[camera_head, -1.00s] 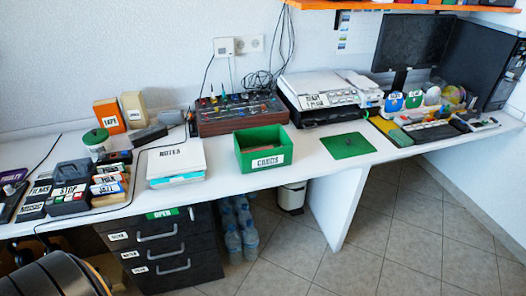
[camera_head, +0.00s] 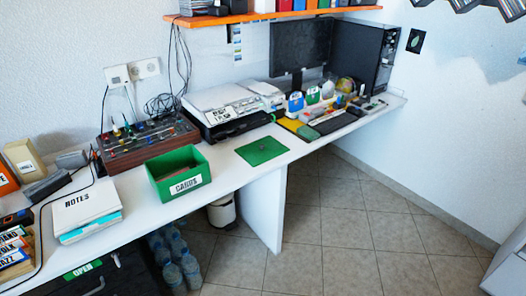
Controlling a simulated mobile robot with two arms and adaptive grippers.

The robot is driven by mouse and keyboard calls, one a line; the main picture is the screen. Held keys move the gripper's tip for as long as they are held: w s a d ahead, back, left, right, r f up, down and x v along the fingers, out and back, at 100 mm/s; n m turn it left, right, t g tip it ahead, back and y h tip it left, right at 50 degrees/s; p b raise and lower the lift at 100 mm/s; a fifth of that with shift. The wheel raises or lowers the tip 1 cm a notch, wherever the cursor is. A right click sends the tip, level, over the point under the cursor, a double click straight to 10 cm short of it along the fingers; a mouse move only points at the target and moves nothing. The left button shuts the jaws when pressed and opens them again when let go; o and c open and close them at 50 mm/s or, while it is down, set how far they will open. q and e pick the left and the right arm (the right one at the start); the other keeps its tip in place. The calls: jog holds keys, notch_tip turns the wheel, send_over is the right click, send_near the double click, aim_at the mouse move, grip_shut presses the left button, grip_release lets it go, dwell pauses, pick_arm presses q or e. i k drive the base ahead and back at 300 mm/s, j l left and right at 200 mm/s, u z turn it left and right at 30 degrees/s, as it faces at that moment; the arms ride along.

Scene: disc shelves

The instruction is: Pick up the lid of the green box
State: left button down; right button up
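The green box (camera_head: 166,163) with a "CARDS" label stands open-topped on the white desk, left of the middle in the head view. A flat green square lid (camera_head: 262,151) with a small knob at its centre lies on the desk to the right of the box, apart from it and near the front edge. Neither of my grippers is in view, so I cannot tell whether they are open or shut.
The white desk (camera_head: 225,172) runs along the wall. A printer (camera_head: 222,113) stands behind the box and lid, with a brown control panel (camera_head: 148,142) behind the box. Papers labelled "NOTES" (camera_head: 86,208) lie left. The tiled floor (camera_head: 350,220) at front right is clear.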

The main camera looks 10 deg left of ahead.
aim_at(255, 153)
jog(key=u, duration=0.4)
jog(key=i+l+u, duration=0.65)
jog(key=u, duration=0.3)
jog(key=l, duration=0.1)
